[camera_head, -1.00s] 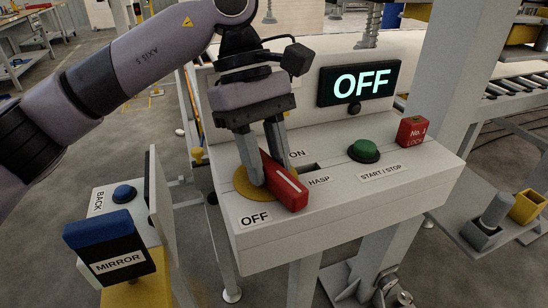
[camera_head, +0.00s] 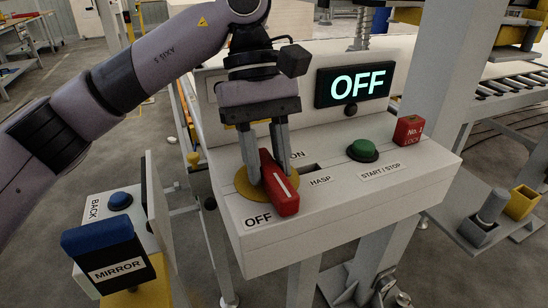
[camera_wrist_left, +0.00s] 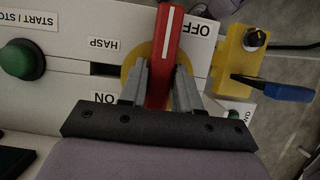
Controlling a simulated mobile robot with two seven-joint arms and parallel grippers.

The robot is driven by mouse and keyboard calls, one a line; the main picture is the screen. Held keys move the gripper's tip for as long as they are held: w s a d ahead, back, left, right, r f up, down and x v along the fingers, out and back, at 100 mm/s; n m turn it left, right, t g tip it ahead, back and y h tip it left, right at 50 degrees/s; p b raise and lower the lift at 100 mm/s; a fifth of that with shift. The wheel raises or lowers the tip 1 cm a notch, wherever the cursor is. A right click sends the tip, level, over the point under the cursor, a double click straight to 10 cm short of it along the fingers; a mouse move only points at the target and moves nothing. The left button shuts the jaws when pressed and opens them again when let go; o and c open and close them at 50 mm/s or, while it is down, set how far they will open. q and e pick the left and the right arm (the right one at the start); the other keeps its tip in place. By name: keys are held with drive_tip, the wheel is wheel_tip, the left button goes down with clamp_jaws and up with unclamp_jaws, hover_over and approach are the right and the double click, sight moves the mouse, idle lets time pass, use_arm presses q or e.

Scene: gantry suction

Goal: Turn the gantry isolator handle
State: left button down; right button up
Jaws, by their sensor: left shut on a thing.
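The red isolator handle (camera_head: 281,190) with a white stripe sits on a yellow round plate (camera_head: 243,184) on the grey control box. Its striped end points toward the front, near the OFF label (camera_head: 257,219). The ON label lies behind it, partly hidden. My left gripper (camera_head: 268,178) reaches down from above and is shut on the handle, one finger on each side. The left wrist view shows the handle (camera_wrist_left: 166,60) between the two fingers (camera_wrist_left: 162,85). The display (camera_head: 357,84) reads OFF. My right gripper is not in view.
To the right on the box are the HASP slot (camera_head: 309,171), a green START/STOP button (camera_head: 362,150) and a red lock block (camera_head: 408,130). At left stand a blue BACK button (camera_head: 120,201) and a MIRROR switch (camera_head: 110,255). A grey post rises behind the box's right side.

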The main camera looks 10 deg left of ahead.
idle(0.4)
use_arm(q)
drive_tip(key=c, duration=0.9)
unclamp_jaws()
drive_tip(key=shift+r, duration=0.15)
drive_tip(key=shift+p+v, duration=0.8)
drive_tip(key=shift+v, duration=2.65)
